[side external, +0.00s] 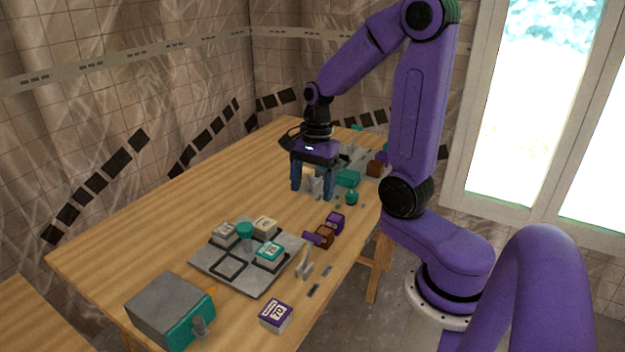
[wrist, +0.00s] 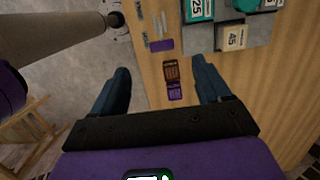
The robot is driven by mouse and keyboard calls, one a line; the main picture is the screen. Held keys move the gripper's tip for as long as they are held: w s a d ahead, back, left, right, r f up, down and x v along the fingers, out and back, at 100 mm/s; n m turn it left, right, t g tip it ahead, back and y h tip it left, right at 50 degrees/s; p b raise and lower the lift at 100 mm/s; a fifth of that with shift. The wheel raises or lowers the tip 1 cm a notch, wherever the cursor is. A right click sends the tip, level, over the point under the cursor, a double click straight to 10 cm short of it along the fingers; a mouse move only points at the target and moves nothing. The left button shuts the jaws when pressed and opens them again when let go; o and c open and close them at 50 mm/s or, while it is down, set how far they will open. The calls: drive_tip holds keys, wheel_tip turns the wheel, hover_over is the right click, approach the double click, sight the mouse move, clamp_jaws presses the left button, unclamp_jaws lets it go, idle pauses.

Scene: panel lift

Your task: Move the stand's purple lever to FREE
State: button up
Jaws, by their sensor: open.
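The stand (side external: 305,266) is a small grey upright bracket at the right front edge of the grey panel, with a purple lever (side external: 313,239) at its top. In the wrist view the purple lever (wrist: 160,45) lies ahead of my fingers, beside two small label plates. No lettering on these plates is legible, so I cannot tell which position the lever is at. My gripper (side external: 312,186) is open and empty, farther back over the table and apart from the lever. In the wrist view my gripper (wrist: 161,65) shows two spread blue fingers.
A brown block (side external: 324,237) and a purple block (side external: 336,222) sit close behind the lever. The grey panel (side external: 210,262) bears numbered tiles and a teal knob. A purple-and-white block (side external: 276,315) and a grey-teal box (side external: 168,310) stand in front. The table's left side is clear.

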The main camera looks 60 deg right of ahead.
drive_tip(key=shift+d+r, duration=0.1)
drive_tip(key=shift+r, duration=0.4)
